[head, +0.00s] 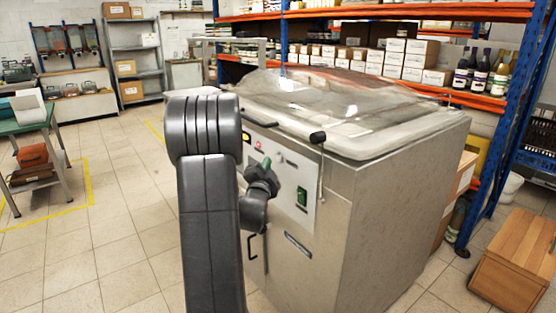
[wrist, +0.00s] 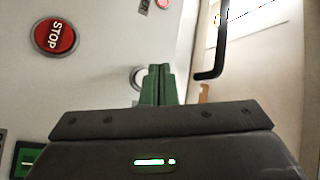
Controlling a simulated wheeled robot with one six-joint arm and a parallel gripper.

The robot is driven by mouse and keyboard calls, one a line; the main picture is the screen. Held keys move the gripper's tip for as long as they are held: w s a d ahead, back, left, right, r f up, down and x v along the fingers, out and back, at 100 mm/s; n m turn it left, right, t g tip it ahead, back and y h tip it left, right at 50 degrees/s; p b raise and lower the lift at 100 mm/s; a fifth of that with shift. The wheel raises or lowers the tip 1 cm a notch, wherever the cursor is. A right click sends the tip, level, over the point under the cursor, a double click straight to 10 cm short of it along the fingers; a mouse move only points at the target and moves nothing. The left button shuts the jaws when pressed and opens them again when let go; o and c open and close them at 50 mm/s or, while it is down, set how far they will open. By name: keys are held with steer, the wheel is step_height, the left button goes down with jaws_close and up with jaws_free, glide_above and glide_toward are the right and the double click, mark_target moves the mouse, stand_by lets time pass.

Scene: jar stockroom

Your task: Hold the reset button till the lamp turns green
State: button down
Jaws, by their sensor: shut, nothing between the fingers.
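The steel machine (head: 385,210) with a clear lid stands in front of me, its control panel (head: 288,185) facing my arm. My gripper (head: 266,163) is at the panel, its green fingers shut and empty. In the wrist view the fingers (wrist: 158,85) overlap a round metal-ringed button (wrist: 137,75). Most of its face is hidden, and I cannot tell whether they touch it. A red STOP button (wrist: 55,37) is to the left. A small red round part (wrist: 163,3) is cut off at the top edge; I cannot tell whether it is the lamp. No label is readable on the ringed button.
A black bent handle (wrist: 212,50) is right of the fingers in the wrist view. A lever with a black knob (head: 318,137) and a green switch (head: 302,197) are on the machine. A wooden box (head: 515,260) stands at right. The tiled floor (head: 120,215) at left is open.

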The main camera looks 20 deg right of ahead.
mark_target(279, 158)
steer(key=shift+w+d, duration=0.15)
steer(key=shift+d, duration=0.35)
steer(key=shift+d+b, duration=0.15)
steer(key=shift+b, duration=0.25)
stand_by(1.4)
steer(key=shift+w+d+b, duration=0.15)
steer(key=shift+d+b, duration=0.1)
steer(key=shift+b, duration=0.05)
steer(key=shift+w+d+b, duration=0.15)
steer(key=shift+d+b, duration=0.25)
steer(key=shift+b, duration=0.05)
stand_by(5.0)
